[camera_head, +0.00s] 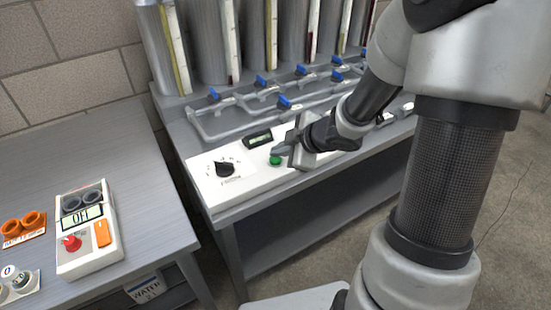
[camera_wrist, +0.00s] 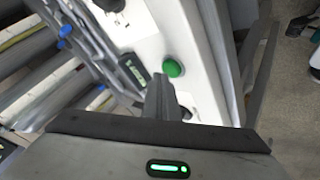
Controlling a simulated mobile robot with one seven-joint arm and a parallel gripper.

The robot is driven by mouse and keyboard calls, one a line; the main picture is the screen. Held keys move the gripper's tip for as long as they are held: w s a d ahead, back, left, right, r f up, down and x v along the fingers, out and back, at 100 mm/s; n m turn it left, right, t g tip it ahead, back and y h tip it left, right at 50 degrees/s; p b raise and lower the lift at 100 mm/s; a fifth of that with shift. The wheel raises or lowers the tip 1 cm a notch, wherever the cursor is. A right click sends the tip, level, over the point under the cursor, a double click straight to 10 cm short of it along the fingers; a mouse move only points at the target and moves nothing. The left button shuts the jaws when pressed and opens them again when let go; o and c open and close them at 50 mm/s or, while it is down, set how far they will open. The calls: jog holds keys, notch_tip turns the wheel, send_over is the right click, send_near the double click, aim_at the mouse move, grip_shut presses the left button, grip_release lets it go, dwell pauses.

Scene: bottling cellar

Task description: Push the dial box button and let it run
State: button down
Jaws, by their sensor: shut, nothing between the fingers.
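The dial box (camera_head: 240,188) is a long white panel on the front of the grey bench, with a black dial (camera_head: 225,169), a small dark display (camera_head: 258,138) and a green button (camera_head: 275,160). The display's text is too small to read.
Pipes with blue-handled valves (camera_head: 284,102) and tall steel tanks (camera_head: 205,40) stand behind the panel.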

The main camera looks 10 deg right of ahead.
aim_at(279, 161)
jog(key=shift+f+b, duration=0.35)
jog(key=shift+f, duration=0.15)
dwell(0.4)
jog(key=shift+r, duration=0.1)
jog(key=shift+r+p, duration=0.8)
jog(key=shift+p, duration=0.25)
jog(key=shift+r, duration=0.1)
notch_tip(279, 161, up, 5)
jog(key=p, duration=0.5)
jog(key=shift+p, duration=0.3)
